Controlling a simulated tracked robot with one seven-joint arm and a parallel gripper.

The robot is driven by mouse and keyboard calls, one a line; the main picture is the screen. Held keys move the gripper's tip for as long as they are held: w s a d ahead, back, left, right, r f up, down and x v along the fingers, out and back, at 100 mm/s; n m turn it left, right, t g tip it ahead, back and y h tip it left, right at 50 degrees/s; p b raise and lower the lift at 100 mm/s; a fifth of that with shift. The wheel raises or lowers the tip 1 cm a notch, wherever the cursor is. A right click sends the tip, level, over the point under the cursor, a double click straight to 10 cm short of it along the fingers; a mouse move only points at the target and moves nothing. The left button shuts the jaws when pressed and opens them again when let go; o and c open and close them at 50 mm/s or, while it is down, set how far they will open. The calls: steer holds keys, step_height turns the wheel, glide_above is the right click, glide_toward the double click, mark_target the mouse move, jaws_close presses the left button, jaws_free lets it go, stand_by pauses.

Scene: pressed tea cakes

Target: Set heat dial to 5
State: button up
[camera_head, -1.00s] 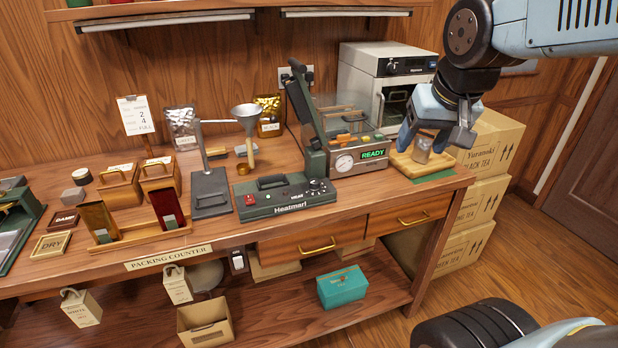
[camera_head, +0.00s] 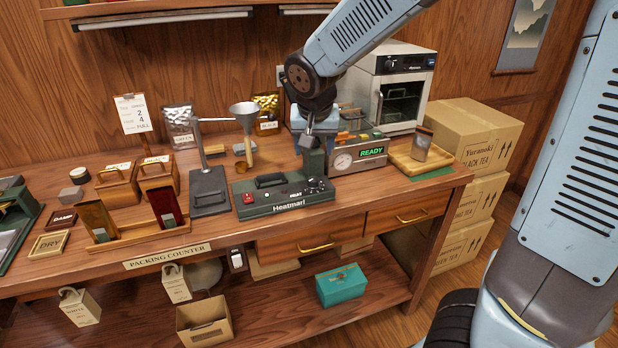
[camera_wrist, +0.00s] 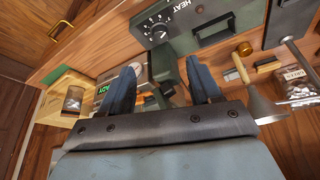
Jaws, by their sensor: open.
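The heat dial (camera_head: 314,184) is a small dark knob on the right of the green Heatmarl sealer (camera_head: 283,204). In the wrist view the dial (camera_wrist: 158,31) has a ring of numbers and the word HEAT beside it. Its exact setting is too small to read. My gripper (camera_head: 308,140) is above and behind the sealer, near its upright green post, apart from the dial. In the wrist view my gripper (camera_wrist: 165,85) has its two blue fingers spread with nothing held between them.
A pressure gauge machine with a READY display (camera_head: 372,152) stands just right of the sealer. A wooden tray (camera_head: 402,163) holds a small pouch (camera_head: 421,144) at the right. A funnel stand (camera_head: 208,185) is at left. The counter's front strip is narrow.

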mark_target(313, 179)
steer(key=x, duration=1.3)
steer(key=shift+w+f, duration=0.15)
steer(key=shift+f, duration=0.15)
steer(key=shift+c, duration=0.3)
